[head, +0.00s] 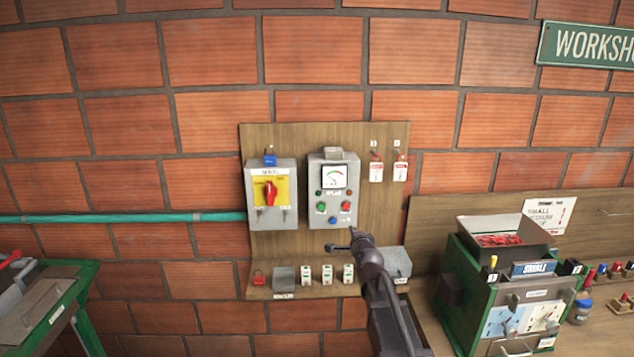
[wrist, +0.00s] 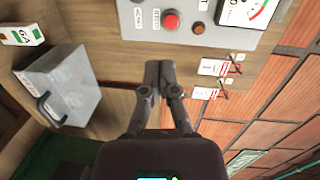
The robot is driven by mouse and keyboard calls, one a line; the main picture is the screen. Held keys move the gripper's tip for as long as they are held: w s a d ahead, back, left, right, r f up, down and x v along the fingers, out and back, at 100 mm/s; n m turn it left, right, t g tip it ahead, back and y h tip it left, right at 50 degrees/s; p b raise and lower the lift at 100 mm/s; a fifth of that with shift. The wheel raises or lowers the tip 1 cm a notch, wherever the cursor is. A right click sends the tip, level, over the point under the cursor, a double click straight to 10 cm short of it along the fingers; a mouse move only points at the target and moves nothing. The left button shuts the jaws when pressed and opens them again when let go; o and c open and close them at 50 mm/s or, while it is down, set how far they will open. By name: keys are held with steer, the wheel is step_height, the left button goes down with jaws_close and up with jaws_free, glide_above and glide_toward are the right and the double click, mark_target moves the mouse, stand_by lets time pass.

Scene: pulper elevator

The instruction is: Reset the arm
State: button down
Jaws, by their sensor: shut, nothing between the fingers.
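My arm reaches up from the lower right of the head view, and my gripper (head: 352,238) is in front of the wooden board (head: 325,137), just below the grey control box (head: 333,219). In the wrist view my gripper (wrist: 163,80) has its two dark fingers together, with nothing between them. The control box (wrist: 200,42) with a red button (wrist: 171,21) is beyond the fingertips. Whether the fingertips touch anything cannot be told, but they appear apart from the box.
A yellow switch box (head: 270,192) with a red knob is left of the control box. A grey box (head: 396,262) sits low on the board's right. Red tags (head: 376,171) hang upper right. A green cabinet (head: 480,290) stands right, and a green bench (head: 55,310) left.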

steer(key=s+a+f+n+g+y+b, duration=0.25)
steer(key=s+f+n+g+b, duration=0.25)
steer(key=s+f+n+g, duration=0.8)
steer(key=s+d+f+n+g+h+b, duration=0.1)
steer(key=s+f, duration=0.4)
steer(key=s, duration=0.5)
steer(key=s+d+f+n+g+h+b, duration=0.2)
steer(key=s+f, duration=0.4)
steer(key=s, duration=0.4)
steer(key=shift+s+d+f+g+h, duration=0.15)
steer(key=shift+s+f+g+h, duration=0.1)
steer(key=shift+g+h, duration=0.1)
